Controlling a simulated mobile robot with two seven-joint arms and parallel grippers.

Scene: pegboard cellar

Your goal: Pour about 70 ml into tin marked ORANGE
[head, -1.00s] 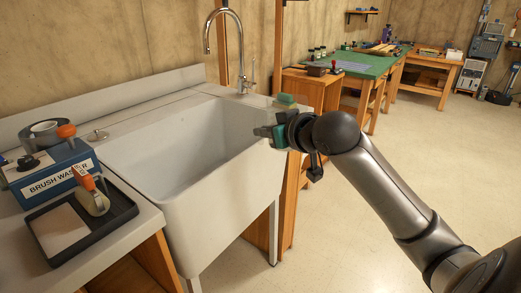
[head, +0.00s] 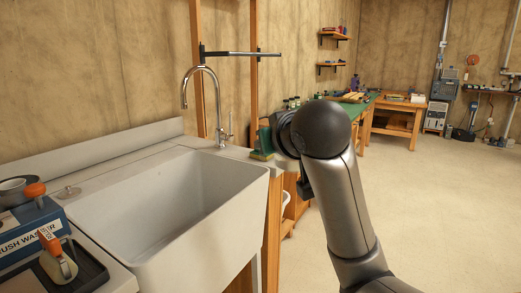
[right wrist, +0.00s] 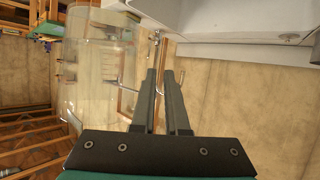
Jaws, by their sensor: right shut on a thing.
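My right gripper (right wrist: 160,76) points away in the right wrist view, its two fingers close together. It is shut on a clear, see-through vessel (right wrist: 92,72), which shows to the left of the fingers. The part between the fingers is hard to make out, and I cannot tell how much liquid is in it. In the head view my right gripper (head: 266,138) is at the sink's far right corner, mostly hidden by my wrist, and the vessel cannot be made out. No tin marked ORANGE is in view. My left gripper is not in view.
A white sink (head: 165,215) with a tall tap (head: 208,85) stands at left. A blue brush washer box (head: 28,232) and a black tray (head: 88,262) are at its near left. A green-topped bench (head: 362,108) stands behind. The floor at right is clear.

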